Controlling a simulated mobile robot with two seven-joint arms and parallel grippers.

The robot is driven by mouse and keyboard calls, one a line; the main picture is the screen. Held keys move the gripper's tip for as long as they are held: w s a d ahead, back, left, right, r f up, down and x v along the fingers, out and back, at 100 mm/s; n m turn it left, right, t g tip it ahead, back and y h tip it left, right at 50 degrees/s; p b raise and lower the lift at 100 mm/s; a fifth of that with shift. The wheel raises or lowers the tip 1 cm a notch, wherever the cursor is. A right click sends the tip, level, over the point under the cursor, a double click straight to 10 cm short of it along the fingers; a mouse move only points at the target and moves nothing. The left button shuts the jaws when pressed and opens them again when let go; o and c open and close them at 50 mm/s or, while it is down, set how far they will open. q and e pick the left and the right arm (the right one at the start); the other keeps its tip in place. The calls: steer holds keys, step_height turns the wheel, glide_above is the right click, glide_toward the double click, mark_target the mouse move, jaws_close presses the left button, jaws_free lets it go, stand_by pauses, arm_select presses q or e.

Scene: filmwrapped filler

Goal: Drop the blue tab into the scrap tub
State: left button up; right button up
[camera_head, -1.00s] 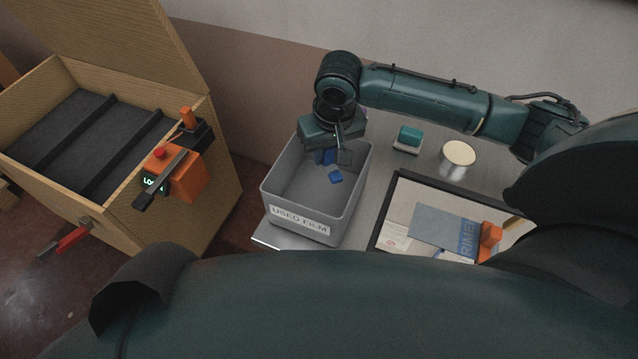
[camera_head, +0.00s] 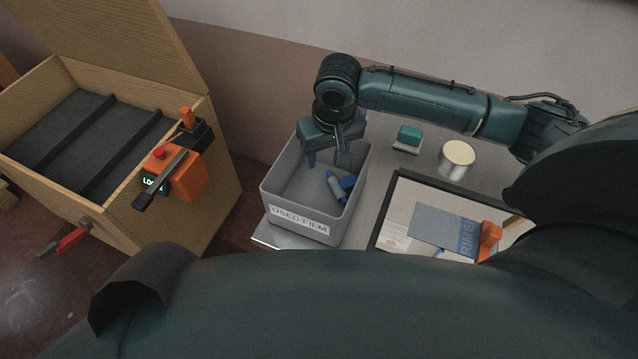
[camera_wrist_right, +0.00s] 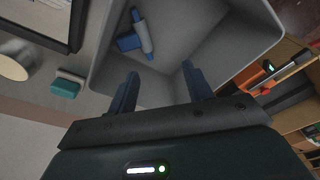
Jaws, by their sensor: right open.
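The scrap tub (camera_head: 298,222) is a grey open box labelled "USED FILM" on the grey bench. The blue tab (camera_head: 347,183) lies inside it on the floor, near the right wall, against a small blue-grey roll-shaped piece (camera_head: 336,187). In the right wrist view the tab (camera_wrist_right: 128,42) and the roll-shaped piece (camera_wrist_right: 145,35) show apart from my fingers. My right gripper (camera_head: 327,160) is over the tub's back part, fingers pointing down into it, spread and empty. Its two blue fingers also show in the right wrist view (camera_wrist_right: 160,78). My left gripper is not in view.
Right of the tub are a teal-topped block (camera_head: 409,134), a round tin (camera_head: 457,158) and a dark-framed tray (camera_head: 388,212) with papers and an orange-handled tool (camera_head: 488,238). A wooden crate (camera_head: 205,222) with an orange device (camera_head: 188,180) stands left.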

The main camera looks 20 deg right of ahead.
step_height(320, 180, up, 13)
steer(key=s, duration=0.2)
steer(key=shift+f, duration=0.1)
stand_by(0.5)
